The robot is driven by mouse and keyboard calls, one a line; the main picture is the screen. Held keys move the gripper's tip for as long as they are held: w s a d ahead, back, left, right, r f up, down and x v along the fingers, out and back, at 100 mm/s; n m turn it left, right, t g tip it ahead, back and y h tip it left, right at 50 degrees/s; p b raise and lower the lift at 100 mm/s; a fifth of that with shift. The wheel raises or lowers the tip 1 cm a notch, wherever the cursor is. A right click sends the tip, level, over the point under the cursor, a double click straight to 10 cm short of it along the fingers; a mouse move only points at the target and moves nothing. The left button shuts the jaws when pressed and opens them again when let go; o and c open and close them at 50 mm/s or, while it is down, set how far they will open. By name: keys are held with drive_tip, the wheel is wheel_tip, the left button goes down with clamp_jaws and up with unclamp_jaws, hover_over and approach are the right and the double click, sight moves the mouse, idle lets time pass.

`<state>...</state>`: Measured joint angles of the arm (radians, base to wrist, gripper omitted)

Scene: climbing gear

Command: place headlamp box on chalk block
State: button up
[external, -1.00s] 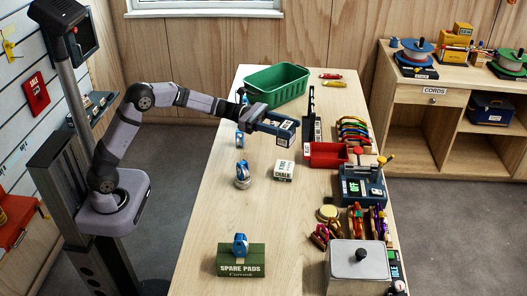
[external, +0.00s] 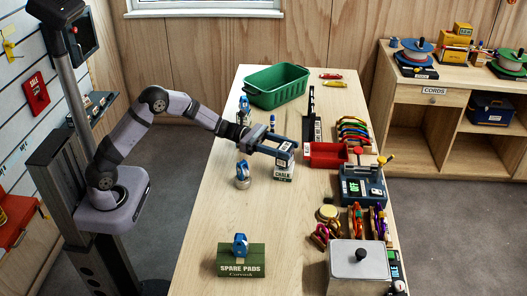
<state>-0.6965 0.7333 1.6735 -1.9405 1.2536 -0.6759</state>
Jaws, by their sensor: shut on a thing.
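My gripper (external: 275,146) reaches out over the middle of the table and is shut on a dark blue box with a white label, which I take to be the headlamp box (external: 285,158). The box is directly above the white chalk block (external: 283,175) and hides its top. The front face of the chalk block, with dark lettering, shows below it. I cannot tell whether the box touches the block or hangs just above it.
A blue and silver tape-like roll (external: 243,175) stands left of the block. A green crate (external: 277,86) stands at the back. The table in front is clear up to the spare pads box (external: 240,260).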

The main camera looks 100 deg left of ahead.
drive_tip(key=shift+f, duration=0.5)
drive_tip(key=shift+f, duration=0.2)
drive_tip(key=o, duration=1.1)
drive_tip(key=shift+s+a+r, duration=0.1)
drive_tip(key=shift+r, duration=0.05)
drive_tip(key=b+v, duration=0.3)
drive_tip(key=v, duration=0.8)
drive_tip(key=shift+s+a, duration=0.1)
drive_tip(key=shift+s, duration=0.3)
